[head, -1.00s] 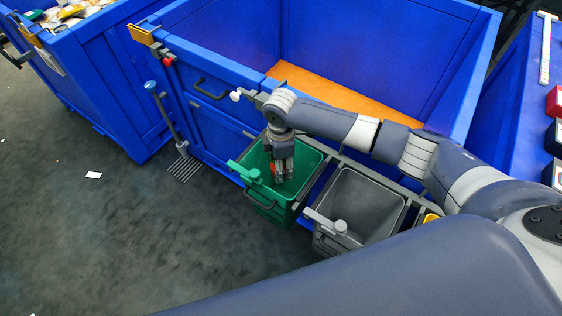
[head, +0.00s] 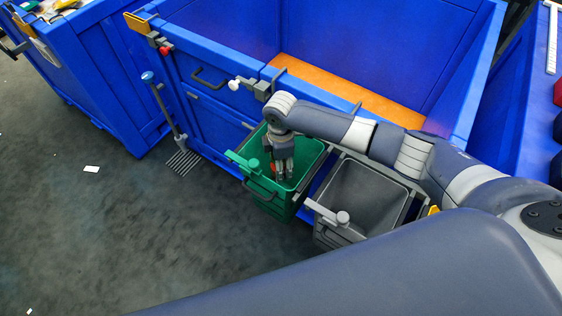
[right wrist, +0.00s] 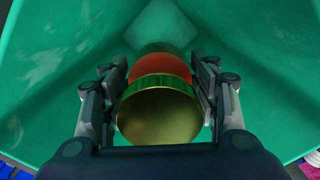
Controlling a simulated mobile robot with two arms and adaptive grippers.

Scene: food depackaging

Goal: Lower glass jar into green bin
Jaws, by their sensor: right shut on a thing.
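The green bin (head: 312,158) hangs on the front of the blue crate, left of a grey bin. My right gripper (head: 283,176) points down inside the green bin's opening. In the right wrist view my right gripper (right wrist: 160,95) is shut on the glass jar (right wrist: 160,70), with a finger on each side. The jar has a gold lid (right wrist: 158,116) facing the camera and red contents behind it. Green bin walls surround the jar in that view. In the head view the jar is mostly hidden by the fingers. My left gripper is not in view.
The grey bin (head: 340,178) stands open and empty-looking just right of the green bin. The large blue crate (head: 375,35) with an orange floor patch lies behind. A rake-like tool (head: 168,120) leans left of the bins.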

